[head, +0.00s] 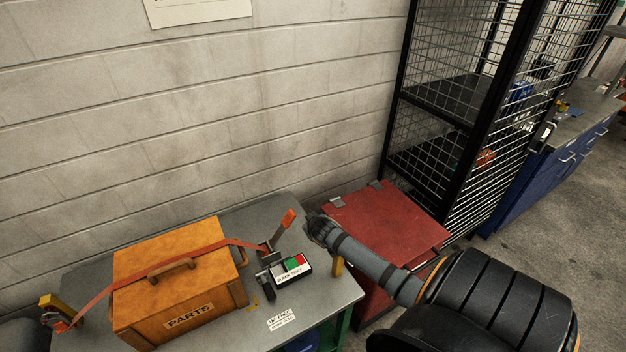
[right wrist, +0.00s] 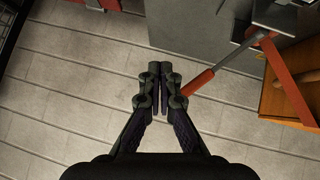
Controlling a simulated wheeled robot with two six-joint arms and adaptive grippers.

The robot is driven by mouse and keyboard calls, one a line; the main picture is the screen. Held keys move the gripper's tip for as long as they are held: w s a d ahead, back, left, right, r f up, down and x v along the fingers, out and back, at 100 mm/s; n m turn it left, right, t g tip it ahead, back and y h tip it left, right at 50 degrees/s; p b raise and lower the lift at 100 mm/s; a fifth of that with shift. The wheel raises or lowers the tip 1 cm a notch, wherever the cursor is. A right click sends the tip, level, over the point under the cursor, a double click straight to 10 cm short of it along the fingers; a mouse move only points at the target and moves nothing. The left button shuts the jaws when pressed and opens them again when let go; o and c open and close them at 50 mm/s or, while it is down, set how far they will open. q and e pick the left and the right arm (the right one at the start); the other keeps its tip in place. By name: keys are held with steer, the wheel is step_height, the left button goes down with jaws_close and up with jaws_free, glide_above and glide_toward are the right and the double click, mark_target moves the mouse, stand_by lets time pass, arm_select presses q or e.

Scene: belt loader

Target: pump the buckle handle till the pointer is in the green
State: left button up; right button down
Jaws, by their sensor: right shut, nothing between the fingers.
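The buckle handle (head: 287,220) stands up at a slant from the ratchet buckle (head: 268,254), its grip orange. An orange strap (head: 210,246) runs from the buckle over the wooden PARTS box (head: 190,290). The gauge (head: 291,269) beside the buckle has red and green areas; its pointer is too small to read. My right gripper (head: 316,224) is just right of the handle. In the right wrist view its fingers (right wrist: 160,76) are shut and empty, and the handle's grip (right wrist: 198,82) lies close to their right side; I cannot tell whether they touch. My left gripper is out of view.
A red cabinet (head: 375,222) stands right of the grey bench (head: 345,291), under my right arm. A black mesh cage (head: 440,120) rises behind it. A yellow post (head: 338,266) is at the bench's right edge. The block wall (head: 200,130) is behind.

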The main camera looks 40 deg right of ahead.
steer(key=v, duration=0.3)
steer(key=shift+w+d+r, duration=0.1)
steer(key=shift+d, duration=0.05)
steer(key=shift+d, duration=0.1)
stand_by(0.5)
